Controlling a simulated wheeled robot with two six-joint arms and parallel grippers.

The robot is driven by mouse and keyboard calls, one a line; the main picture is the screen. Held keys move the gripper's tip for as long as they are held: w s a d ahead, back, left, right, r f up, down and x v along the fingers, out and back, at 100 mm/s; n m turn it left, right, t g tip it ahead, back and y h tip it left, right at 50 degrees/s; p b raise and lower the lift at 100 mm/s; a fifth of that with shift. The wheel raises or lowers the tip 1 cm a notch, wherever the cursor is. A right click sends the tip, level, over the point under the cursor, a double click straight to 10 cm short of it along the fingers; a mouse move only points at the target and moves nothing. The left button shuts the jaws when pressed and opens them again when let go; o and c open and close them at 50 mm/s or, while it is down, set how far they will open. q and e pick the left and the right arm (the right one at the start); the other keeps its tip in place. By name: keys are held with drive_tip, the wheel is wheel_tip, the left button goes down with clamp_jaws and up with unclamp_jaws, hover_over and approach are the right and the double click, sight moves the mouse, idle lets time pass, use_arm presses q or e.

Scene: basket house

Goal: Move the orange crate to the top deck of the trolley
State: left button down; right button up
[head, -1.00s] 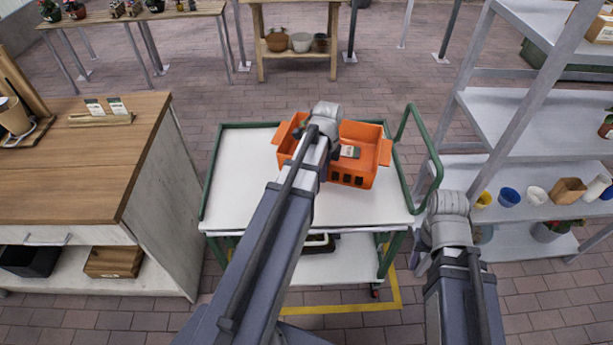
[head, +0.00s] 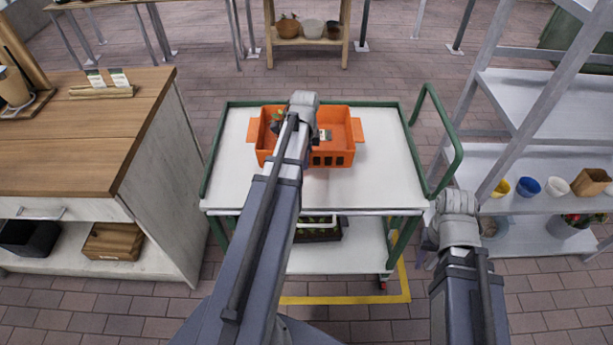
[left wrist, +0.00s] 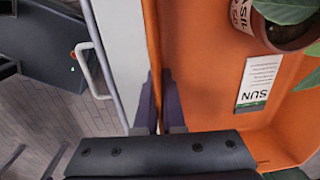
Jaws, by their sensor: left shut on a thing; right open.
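The orange crate (head: 333,155) is over the white top deck (head: 235,170) of the green-railed trolley, near its back edge in the head view. Whether it rests on the deck or hangs just above it I cannot tell. My left gripper (left wrist: 160,100) is shut on the crate's near wall, seen in the left wrist view. In the crate (left wrist: 205,80) are a potted plant (left wrist: 275,25) and a seed packet (left wrist: 259,82). My left arm hides part of the crate in the head view. My right gripper (head: 430,245) is at the trolley's right front corner, mostly hidden behind its wrist.
A dark tray of plants (head: 318,232) sits on the trolley's lower deck. A wooden counter (head: 90,140) stands at the left. A grey shelf rack (head: 540,165) with several pots stands at the right. The deck's front and right parts are clear.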

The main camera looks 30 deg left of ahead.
sight(305, 183)
use_arm(q)
drive_tip(key=shift+f+b, duration=3.15)
drive_tip(key=shift+f, duration=0.55)
drive_tip(key=shift+f, duration=0.1)
drive_tip(key=c, duration=1)
unclamp_jaws()
drive_tip(key=r+p, duration=1.2)
drive_tip(key=shift+s+d+r, duration=0.15)
drive_tip(key=shift+s+r, duration=0.05)
drive_tip(key=shift+s, duration=0.05)
